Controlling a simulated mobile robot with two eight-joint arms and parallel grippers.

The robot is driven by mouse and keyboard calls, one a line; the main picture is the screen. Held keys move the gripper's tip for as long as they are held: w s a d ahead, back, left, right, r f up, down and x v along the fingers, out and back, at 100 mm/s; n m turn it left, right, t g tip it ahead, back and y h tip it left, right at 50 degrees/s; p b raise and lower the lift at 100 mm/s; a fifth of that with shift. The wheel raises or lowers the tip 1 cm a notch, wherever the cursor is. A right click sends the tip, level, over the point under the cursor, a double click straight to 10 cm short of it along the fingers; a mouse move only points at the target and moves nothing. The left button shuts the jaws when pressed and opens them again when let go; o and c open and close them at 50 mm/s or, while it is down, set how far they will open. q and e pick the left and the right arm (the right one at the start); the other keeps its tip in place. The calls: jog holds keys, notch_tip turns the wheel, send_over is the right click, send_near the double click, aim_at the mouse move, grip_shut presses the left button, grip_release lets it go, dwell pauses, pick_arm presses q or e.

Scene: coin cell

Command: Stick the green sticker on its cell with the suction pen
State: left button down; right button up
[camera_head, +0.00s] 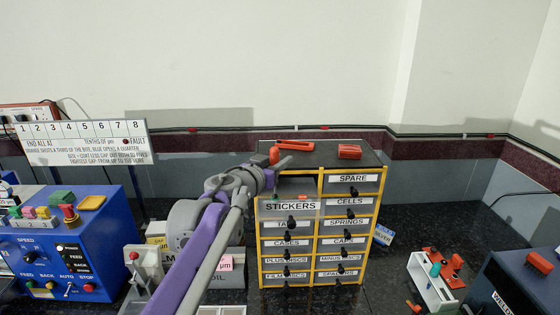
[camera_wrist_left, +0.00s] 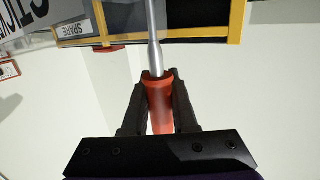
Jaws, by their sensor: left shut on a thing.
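My left gripper (camera_head: 270,178) is at the upper left of the drawer cabinet, just above the STICKERS drawer (camera_head: 290,207), which appears pulled out. In the left wrist view the left gripper (camera_wrist_left: 160,105) is shut on the suction pen (camera_wrist_left: 161,112). The pen has an orange-red handle and a thin metal shaft that points away from the fingers towards the cabinet. Small green and red spots show at the drawer's top edge; I cannot tell whether the green one is the sticker. I cannot make out its cell. My right gripper is not in view.
The yellow-framed cabinet (camera_head: 318,227) has several labelled drawers. An orange tool (camera_head: 295,147) and a small red block (camera_head: 349,152) lie on top. A blue control machine (camera_head: 75,245) stands left, and a white rack (camera_head: 432,287) stands right. Dark counter between cabinet and rack is mostly clear.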

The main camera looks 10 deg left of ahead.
pick_arm(q)
jog(key=shift+f, duration=0.15)
jog(key=shift+r, duration=0.2)
dwell(0.3)
notch_tip(320, 180, up, 6)
dwell(1.1)
jog(key=shift+r, duration=0.1)
dwell(0.4)
